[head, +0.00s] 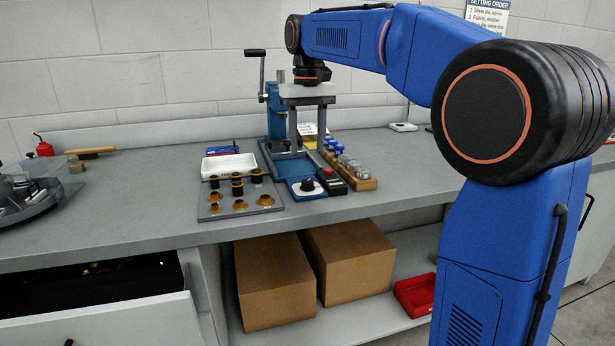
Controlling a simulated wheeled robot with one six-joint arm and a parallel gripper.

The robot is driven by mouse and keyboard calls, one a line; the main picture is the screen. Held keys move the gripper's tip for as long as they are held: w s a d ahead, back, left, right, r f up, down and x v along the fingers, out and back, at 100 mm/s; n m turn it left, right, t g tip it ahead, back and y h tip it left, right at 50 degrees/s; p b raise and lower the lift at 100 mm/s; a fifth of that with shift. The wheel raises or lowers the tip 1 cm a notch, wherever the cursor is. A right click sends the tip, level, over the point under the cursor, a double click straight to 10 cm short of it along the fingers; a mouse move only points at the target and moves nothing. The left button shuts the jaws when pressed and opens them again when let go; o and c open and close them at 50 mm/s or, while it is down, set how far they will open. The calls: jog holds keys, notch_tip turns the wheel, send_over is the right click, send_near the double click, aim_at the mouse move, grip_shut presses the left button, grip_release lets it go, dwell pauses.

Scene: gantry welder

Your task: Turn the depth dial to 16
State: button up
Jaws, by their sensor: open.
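What looks like the depth dial (307,185) is a small black knob with a pale spot beside it, on a blue base at the front of the bench. Its markings and setting are too small to read. The blue gantry welder (273,110), with a crank lever at its upper left, stands behind it, partly hidden by my gripper. My gripper (308,136) points down above and behind the dial in the picture, its two grey fingers apart with nothing seen between them. It looks clear of the dial.
A wooden rack (352,178) of small jars and a dark handheld device (331,182) sit close right of the dial. A grey plate (215,207) with several brass and black parts and a white tray (228,165) lie left. The bench front (420,185) on the right is clear.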

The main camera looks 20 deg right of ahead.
aim_at(308, 181)
notch_tip(308, 181, down, 10)
jog(key=shift+r, duration=0.25)
jog(key=shift+c, duration=0.3)
jog(key=c, duration=1)
